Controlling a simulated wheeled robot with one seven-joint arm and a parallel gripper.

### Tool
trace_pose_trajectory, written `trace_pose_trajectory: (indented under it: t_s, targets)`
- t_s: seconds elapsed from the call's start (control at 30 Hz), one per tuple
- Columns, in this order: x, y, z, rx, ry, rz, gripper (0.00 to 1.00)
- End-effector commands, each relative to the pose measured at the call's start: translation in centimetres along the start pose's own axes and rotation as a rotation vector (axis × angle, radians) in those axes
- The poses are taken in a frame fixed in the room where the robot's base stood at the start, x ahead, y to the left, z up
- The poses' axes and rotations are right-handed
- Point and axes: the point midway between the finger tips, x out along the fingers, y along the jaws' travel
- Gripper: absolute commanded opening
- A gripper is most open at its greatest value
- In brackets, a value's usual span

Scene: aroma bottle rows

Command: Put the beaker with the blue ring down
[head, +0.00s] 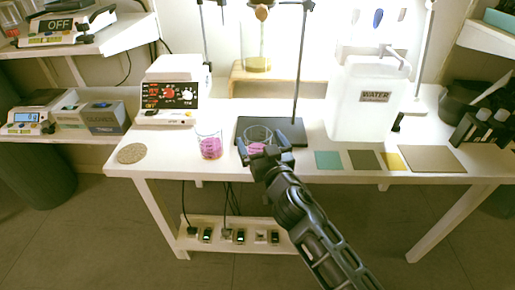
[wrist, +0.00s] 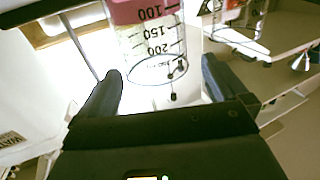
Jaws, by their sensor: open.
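A clear beaker with pink contents (head: 257,136) stands upright near the table's front edge, by the black stand base. It also shows in the wrist view (wrist: 150,42), upside down, with 100, 150 and 200 marks and a dark bluish rim. My gripper (head: 260,150) is at this beaker; its fingers (wrist: 165,85) are apart, one on each side of it, with a gap visible on the right. A second beaker with pink contents (head: 209,146) stands to the left, partly visible in the wrist view (wrist: 238,28). I cannot tell the ring colours surely in the head view.
A black stand base (head: 291,131) with its rod is just behind. A round cork mat (head: 131,153) and coloured square mats (head: 328,160) lie along the front.

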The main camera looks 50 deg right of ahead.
Motion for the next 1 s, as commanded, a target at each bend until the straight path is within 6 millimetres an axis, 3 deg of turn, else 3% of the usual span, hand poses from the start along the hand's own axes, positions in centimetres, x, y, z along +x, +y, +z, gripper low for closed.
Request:
trace_pose_trajectory:
  t_s: [0.4,0.7,1.0]
  targets:
    - [5.1,0.3,-0.2,0.000,0.000,0.000,1.00]
    - [5.4,0.3,0.0,-0.001,-0.001,-0.001,1.00]
    - [5.4,0.2,0.0,0.000,-0.001,-0.001,0.71]
